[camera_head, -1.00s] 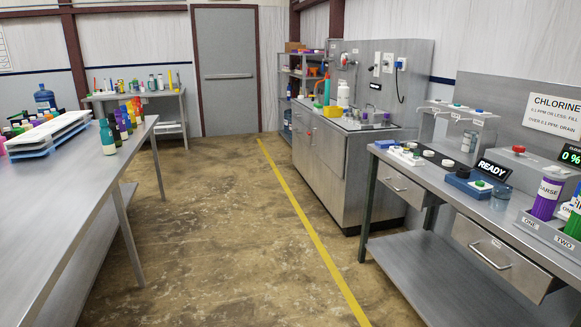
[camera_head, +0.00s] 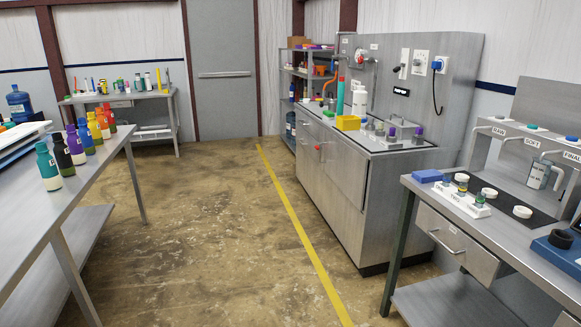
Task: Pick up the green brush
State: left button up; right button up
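I cannot make out a green brush for certain. A tall teal-green upright item (camera_head: 341,96) stands on the sink counter (camera_head: 402,145) at the middle right, beside white bottles (camera_head: 359,101); it is too small to tell whether it is a brush. Small upright items, some of them green (camera_head: 120,86), stand on the far table (camera_head: 130,98) against the back wall, too small to identify. Neither of my grippers is in view.
A table (camera_head: 62,205) with a row of coloured bottles (camera_head: 78,146) is at the left. A workbench (camera_head: 466,228) with a drawer is at the right. Open floor (camera_head: 200,240) with a yellow line (camera_head: 296,235) runs between them toward a grey door (camera_head: 222,75).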

aim_at(329, 115)
jog(key=i, duration=1.75)
jog(key=i+z, duration=0.1)
jog(key=i, duration=0.45)
jog(key=i+j+z, duration=0.1)
jog(key=i, duration=0.45)
jog(key=i+j, duration=0.15)
jog(key=i, duration=0.4)
jog(key=i+z, duration=0.15)
jog(key=z, duration=0.2)
